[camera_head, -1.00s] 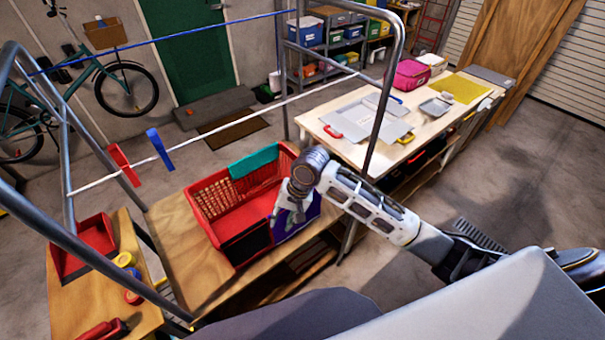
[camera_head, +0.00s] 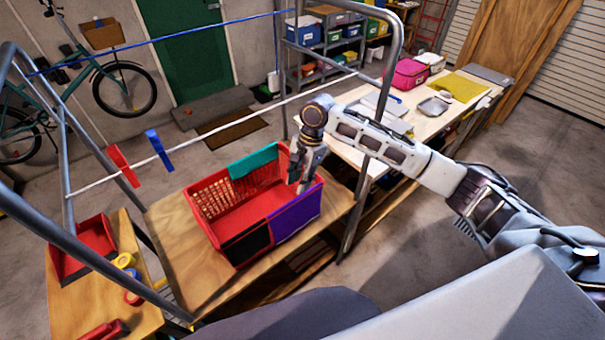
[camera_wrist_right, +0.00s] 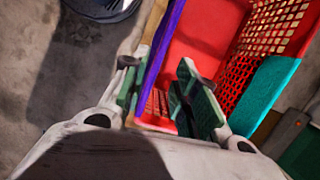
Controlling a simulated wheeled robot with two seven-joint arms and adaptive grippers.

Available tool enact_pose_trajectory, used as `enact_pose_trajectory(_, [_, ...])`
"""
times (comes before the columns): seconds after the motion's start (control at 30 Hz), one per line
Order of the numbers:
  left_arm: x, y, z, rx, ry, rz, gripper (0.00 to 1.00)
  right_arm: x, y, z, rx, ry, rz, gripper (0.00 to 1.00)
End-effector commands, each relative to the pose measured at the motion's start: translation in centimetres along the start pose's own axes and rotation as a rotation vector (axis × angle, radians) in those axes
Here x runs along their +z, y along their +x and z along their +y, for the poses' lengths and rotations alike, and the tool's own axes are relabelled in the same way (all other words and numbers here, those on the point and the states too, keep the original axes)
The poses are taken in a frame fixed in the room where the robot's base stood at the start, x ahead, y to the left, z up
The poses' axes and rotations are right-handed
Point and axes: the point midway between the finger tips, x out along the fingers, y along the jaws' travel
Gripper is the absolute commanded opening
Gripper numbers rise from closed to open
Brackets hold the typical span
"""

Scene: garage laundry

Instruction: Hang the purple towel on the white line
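The purple towel (camera_head: 296,212) hangs folded over the near right wall of the red basket (camera_head: 212,194). The white line (camera_head: 235,123) runs across the metal frame above and behind the basket. My right gripper (camera_head: 299,186) points down at the basket's right end, close to the towel. In the right wrist view its green-padded fingers (camera_wrist_right: 160,82) are apart, with the purple towel's edge (camera_wrist_right: 167,40) between them in the picture. Nothing is visibly gripped. My left gripper is not in view.
A teal cloth (camera_head: 253,162) and a black cloth (camera_head: 247,244) hang on the basket. A metal frame post (camera_head: 372,125) stands near my right arm. A blue line (camera_head: 170,41) runs behind.

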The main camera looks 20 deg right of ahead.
Motion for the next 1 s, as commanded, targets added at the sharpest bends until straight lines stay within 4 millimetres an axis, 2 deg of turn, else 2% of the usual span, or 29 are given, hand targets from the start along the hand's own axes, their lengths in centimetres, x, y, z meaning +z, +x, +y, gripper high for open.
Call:
enact_pose_trajectory(0.1, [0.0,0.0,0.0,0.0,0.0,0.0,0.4,-0.8,-1.0,-0.2,0.008,0.062,0.002,0.29])
enact_pose_trajectory(0.3, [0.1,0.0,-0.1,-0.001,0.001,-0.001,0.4,-1.1,-1.5,-0.2,0.014,0.098,-0.001,0.29])
enact_pose_trajectory(0.73, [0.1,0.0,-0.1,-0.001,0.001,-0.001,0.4,-1.1,-1.3,-0.2,0.013,0.096,-0.002,0.29])
enact_pose_trajectory(1.0, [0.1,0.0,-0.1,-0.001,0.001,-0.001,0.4,-1.1,-0.1,-0.2,0.014,0.096,-0.002,0.29])
